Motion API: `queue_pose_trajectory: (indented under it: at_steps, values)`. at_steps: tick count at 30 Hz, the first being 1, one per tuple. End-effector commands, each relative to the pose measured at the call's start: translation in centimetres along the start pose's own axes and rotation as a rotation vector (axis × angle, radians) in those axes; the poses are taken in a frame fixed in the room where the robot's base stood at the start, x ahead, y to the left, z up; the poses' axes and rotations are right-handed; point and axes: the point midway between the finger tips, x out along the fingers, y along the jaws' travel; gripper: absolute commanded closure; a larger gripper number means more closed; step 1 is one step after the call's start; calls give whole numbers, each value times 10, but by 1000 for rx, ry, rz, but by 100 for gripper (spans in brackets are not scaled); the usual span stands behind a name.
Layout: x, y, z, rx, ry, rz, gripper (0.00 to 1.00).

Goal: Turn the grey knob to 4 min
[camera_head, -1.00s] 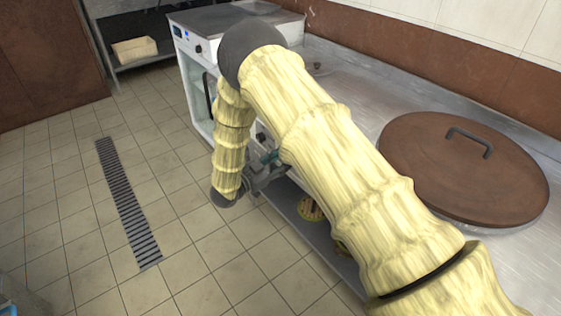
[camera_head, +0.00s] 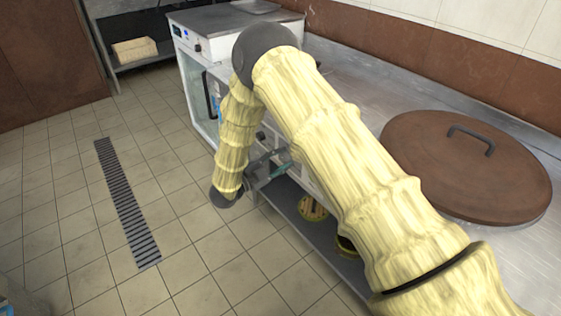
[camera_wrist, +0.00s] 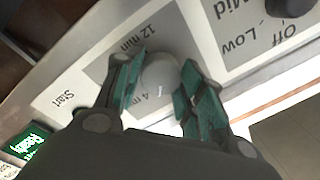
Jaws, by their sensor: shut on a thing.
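The grey knob (camera_wrist: 160,72) is round and pale, on a panel in the wrist view. My gripper (camera_wrist: 158,82) has its green-padded fingers on both sides of the knob and is shut on it. A small white mark on the knob faces the lower side of the picture, close to the partly hidden "4 min" label (camera_wrist: 147,94). The "12 min" label (camera_wrist: 137,40) is at the knob's upper left. In the head view my gripper (camera_head: 280,166) is at the counter's front, and my arm hides the knob there.
A black knob (camera_wrist: 290,6) with Mid, Low and Off labels is at the upper right.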

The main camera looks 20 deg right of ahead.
Motion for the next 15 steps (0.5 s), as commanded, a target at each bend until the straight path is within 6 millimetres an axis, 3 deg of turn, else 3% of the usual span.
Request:
queue_pose_trajectory:
  at_steps: [15]
  values:
    - [-1, 2, 2, 323, 20, -2, 85]
